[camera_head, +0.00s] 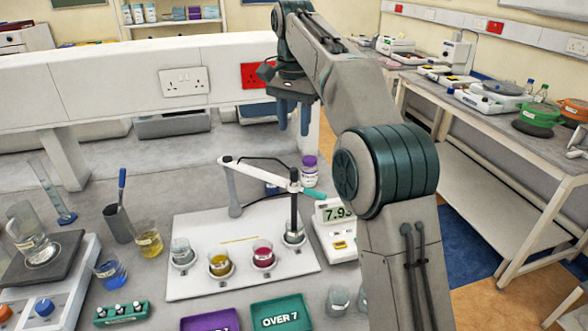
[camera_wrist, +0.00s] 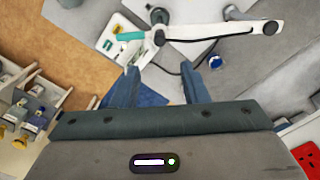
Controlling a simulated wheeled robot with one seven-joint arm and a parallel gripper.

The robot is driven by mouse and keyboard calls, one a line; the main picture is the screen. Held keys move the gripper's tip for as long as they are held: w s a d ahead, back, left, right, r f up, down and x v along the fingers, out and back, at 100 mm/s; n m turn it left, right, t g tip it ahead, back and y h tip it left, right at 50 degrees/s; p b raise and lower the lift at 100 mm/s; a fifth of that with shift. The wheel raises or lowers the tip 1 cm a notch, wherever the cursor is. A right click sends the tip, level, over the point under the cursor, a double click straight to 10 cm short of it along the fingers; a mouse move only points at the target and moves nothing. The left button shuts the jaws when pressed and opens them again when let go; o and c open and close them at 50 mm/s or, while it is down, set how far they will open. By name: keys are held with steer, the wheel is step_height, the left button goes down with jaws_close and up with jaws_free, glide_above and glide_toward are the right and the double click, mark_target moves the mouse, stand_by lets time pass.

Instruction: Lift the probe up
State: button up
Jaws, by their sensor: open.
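The probe (camera_head: 293,213) is a dark upright rod hanging from the end of a white jointed arm (camera_head: 262,174) with a teal tip (camera_head: 313,194). Its lower end is in a small glass vessel (camera_head: 293,238) at the right of the white board. The white arm (camera_wrist: 215,31) and teal tip (camera_wrist: 131,36) cross the top of the wrist view. My gripper (camera_head: 293,120) is open and empty, fingers down, above and behind the probe. In the wrist view my gripper (camera_wrist: 160,82) shows both fingers apart, with nothing between them.
Beakers of clear, yellow (camera_head: 220,263) and magenta (camera_head: 263,253) liquid stand on the white board (camera_head: 190,232). A meter (camera_head: 337,232) stands right of the probe. A purple-capped bottle (camera_head: 309,172) is behind it. Purple and green trays (camera_head: 280,314) lie in front.

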mark_target(294, 168)
step_height(294, 168, down, 13)
steer(key=shift+r+b, duration=0.2)
steer(key=shift+b, duration=0.65)
steer(key=shift+c, duration=0.2)
steer(key=shift+r, duration=0.1)
jaws_close()
